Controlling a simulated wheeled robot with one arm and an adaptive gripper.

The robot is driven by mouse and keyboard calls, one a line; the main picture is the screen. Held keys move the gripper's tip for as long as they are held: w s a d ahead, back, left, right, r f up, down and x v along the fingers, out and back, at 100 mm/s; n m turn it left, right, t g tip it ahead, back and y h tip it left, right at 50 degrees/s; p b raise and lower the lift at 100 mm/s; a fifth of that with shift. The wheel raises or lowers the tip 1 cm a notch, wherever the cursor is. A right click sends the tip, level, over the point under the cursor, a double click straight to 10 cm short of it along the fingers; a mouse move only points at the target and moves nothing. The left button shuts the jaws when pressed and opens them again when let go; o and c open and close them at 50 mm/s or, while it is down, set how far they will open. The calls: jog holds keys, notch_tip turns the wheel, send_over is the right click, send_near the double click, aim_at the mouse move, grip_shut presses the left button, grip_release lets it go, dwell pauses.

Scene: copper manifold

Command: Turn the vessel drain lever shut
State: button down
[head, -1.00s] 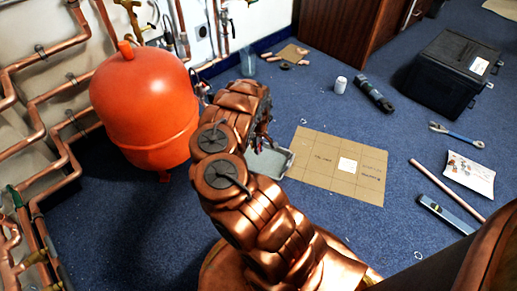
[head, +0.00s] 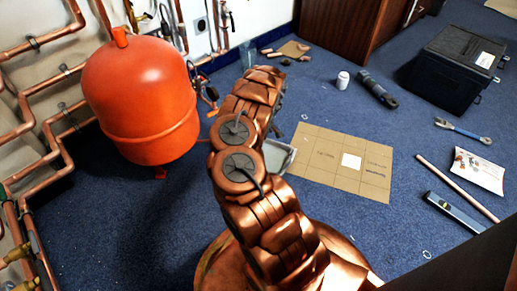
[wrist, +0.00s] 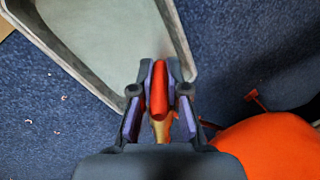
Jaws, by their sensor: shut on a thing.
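The vessel is a large orange tank (head: 140,100) at the left in the head view, next to the wall pipes. Its rounded side (wrist: 275,150) fills the lower right of the wrist view. A red lever handle (wrist: 158,92) on a brass part (wrist: 160,128) shows in the wrist view, seen from above. My gripper (wrist: 159,72) is shut on the red lever, one finger on each side. The lever points up the picture, over a grey tray. My arm hides the gripper and most of the lever in the head view.
The grey tray (head: 280,157) lies on the blue carpet under the gripper. A cardboard sheet (head: 330,180) lies right of it. A black case (head: 455,70), a wrench (head: 462,130) and a copper pipe (head: 458,188) lie farther right. Copper pipes (head: 65,165) line the left wall.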

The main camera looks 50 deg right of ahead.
jog(key=shift+s+f+y+b, duration=0.1)
jog(key=shift+f+y+b, duration=0.1)
jog(key=shift+y+b, duration=0.9)
jog(key=shift+r+y, duration=0.1)
jog(key=shift+y, duration=1.5)
jog(key=shift+a+r+y, duration=0.1)
jog(key=shift+a+y, duration=0.05)
jog(key=shift+y, duration=0.35)
jog(key=c, duration=1.2)
grip_release()
jog(key=shift+r, duration=0.1)
jog(key=shift+r, duration=5)
